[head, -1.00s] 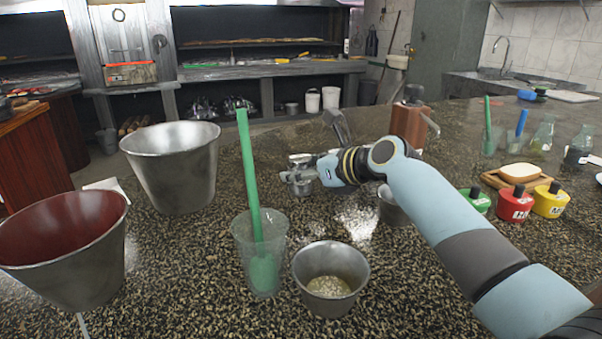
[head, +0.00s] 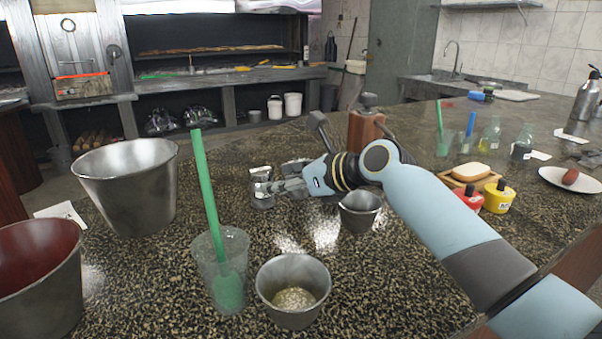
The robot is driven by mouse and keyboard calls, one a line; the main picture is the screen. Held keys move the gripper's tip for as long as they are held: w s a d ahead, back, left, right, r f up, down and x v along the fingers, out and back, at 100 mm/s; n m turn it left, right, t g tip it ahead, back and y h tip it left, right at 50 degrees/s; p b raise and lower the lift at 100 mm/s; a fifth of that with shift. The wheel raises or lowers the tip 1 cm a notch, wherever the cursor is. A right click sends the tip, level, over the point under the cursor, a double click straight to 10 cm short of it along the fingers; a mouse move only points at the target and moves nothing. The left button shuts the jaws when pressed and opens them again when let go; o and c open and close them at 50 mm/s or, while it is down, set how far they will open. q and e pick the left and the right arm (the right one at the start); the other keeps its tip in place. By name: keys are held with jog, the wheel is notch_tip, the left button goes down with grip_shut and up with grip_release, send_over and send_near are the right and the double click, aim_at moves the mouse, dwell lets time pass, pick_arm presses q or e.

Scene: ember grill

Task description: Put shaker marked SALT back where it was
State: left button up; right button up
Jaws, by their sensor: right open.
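No SALT label is readable in the head view. My arm may hide other shakers. My left gripper is not in view.
A metal cup (head: 360,211) stands right of the gripper. A metal bucket (head: 130,187) and a red-lined bucket (head: 38,245) stand left.

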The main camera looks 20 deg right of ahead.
jog(key=v, duration=0.6)
jog(key=shift+p, duration=0.35)
jog(key=shift+r, duration=0.1)
